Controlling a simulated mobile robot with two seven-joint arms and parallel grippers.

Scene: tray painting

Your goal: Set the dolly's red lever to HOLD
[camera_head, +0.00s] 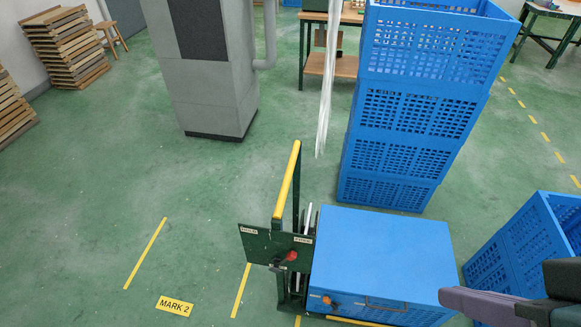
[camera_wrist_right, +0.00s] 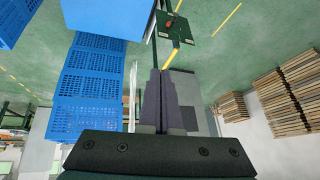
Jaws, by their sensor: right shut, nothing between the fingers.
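The dolly's dark green panel (camera_head: 255,243) stands below the yellow handle bar (camera_head: 288,180) in the head view. The red lever (camera_head: 290,257) is on its face, with the red knob to the right of a dark pivot. A small label sits at each upper corner of the panel, too small to read. The panel (camera_wrist_right: 187,38) and red lever (camera_wrist_right: 168,24) also show at the top of the wrist view. My right gripper (camera_head: 447,296) is shut and empty, over the right part of the dolly's blue box, well right of the lever. My left gripper is out of view.
A tall stack of blue crates (camera_head: 405,115) stands behind, with more crates (camera_head: 515,250) at right. A grey column (camera_head: 208,75) stands behind left. Floor around the MARK 2 sign (camera_head: 174,306) is clear.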

